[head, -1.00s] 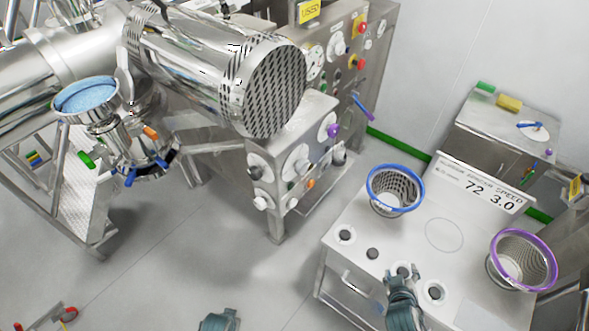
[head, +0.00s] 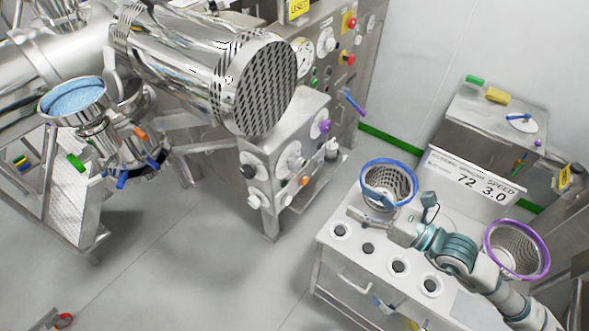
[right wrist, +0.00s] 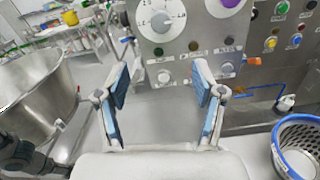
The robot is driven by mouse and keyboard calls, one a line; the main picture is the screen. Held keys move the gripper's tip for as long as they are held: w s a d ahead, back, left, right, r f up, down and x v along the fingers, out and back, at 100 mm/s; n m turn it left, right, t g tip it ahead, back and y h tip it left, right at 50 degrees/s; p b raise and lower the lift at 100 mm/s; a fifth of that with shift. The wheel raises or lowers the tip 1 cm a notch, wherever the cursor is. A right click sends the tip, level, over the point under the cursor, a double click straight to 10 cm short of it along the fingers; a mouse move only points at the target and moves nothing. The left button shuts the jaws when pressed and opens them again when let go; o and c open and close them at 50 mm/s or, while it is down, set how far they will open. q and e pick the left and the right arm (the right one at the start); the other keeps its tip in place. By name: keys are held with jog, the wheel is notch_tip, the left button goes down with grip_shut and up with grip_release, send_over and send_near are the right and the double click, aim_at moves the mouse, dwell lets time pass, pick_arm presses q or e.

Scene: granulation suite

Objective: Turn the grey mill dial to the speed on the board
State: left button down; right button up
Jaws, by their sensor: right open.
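The mill's control panel (head: 285,150) carries several knobs, among them a grey dial knob (head: 294,161) on a round white plate. In the right wrist view the grey dial knob (right wrist: 161,20) sits on its marked scale plate near the top, ahead of my fingers; its exact setting is too small to read. My right gripper (head: 367,207) is open and empty. It points left over the white bench, by the blue-rimmed basket, apart from the panel. Its blue-padded fingers (right wrist: 161,85) are spread wide. The board (head: 473,182) reads "SPEED" with 72 and 3.0. My left gripper is not in view.
The white bench (head: 350,252) holds a blue-rimmed basket (head: 388,172) and a purple-rimmed basket (head: 518,250). Smaller knobs (right wrist: 163,76) sit below the dial. The perforated steel drum (head: 265,90) overhangs near the panel. Floor is free between panel and bench.

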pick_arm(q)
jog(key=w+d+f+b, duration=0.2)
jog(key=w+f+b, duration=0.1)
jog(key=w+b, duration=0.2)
pick_arm(e)
jog(key=w+a, duration=0.1)
jog(key=w, duration=0.1)
jog(key=p, duration=0.3)
send_near(299, 166)
jog(key=a, duration=0.1)
jog(key=x, duration=0.3)
jog(key=p+x, duration=0.1)
jog(key=x, duration=0.3)
jog(key=shift+w+d+r, duration=0.1)
jog(key=shift+w+r, duration=0.1)
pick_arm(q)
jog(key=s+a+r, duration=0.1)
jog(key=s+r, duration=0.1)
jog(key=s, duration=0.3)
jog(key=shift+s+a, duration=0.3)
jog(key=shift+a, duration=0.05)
pick_arm(e)
jog(key=shift+w+a+f, duration=0.15)
jog(key=shift+w+a, duration=0.2)
jog(key=shift+w, duration=0.1)
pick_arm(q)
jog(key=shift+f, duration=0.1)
pick_arm(e)
jog(key=shift+a, duration=0.15)
jog(key=c, duration=1.1)
